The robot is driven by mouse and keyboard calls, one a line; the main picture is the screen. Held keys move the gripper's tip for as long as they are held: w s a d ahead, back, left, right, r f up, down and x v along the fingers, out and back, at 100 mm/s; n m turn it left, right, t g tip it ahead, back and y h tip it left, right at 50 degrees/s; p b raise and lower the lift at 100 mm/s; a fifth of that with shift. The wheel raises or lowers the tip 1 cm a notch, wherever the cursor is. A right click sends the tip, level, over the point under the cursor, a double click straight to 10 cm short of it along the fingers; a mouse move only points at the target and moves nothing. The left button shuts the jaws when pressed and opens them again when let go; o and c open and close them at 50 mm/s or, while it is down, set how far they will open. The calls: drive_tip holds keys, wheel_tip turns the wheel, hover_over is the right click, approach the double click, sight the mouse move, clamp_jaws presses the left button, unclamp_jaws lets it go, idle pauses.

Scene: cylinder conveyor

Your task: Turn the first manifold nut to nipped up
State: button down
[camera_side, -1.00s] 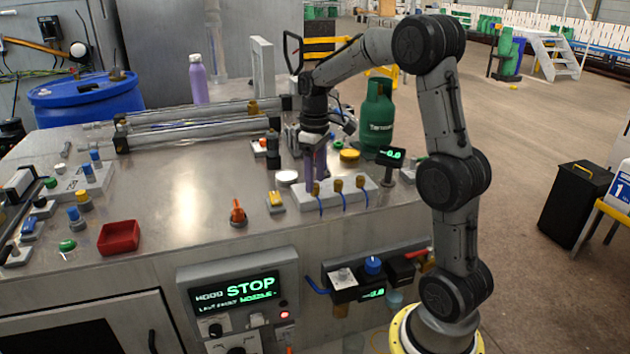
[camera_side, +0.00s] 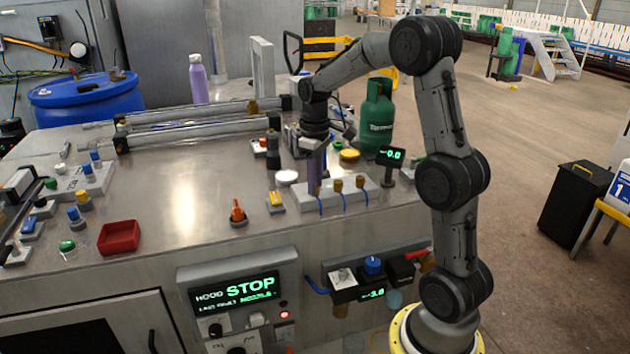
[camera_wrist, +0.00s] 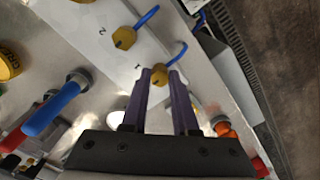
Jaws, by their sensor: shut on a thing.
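The first manifold nut (camera_wrist: 160,74) sits beside the mark 1 in the wrist view. My gripper (camera_wrist: 166,72) points down at it, its two purple fingers shut on its sides. In the side view my gripper (camera_side: 314,187) stands upright over the left end of the manifold, and its fingers mostly hide the first nut. The second nut (camera_wrist: 124,38) is free, beside the mark 2; it also shows in the side view (camera_side: 338,186).
A small display (camera_side: 391,156) on a post stands right of the manifold. A white round button (camera_side: 287,177) and a yellow switch (camera_side: 276,200) lie to its left. A green gas bottle (camera_side: 377,115) stands behind. An orange knob (camera_side: 237,212) is farther left on open bench.

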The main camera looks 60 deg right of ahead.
drive_tip(key=m, duration=0.3)
drive_tip(key=shift+m, duration=0.4)
drive_tip(key=m, duration=0.4)
drive_tip(key=shift+r+m, duration=0.1)
drive_tip(key=shift+m, duration=0.2)
drive_tip(key=m, duration=0.4)
drive_tip(key=shift+m, duration=2.5)
drive_tip(key=c, duration=0.7)
unclamp_jaws()
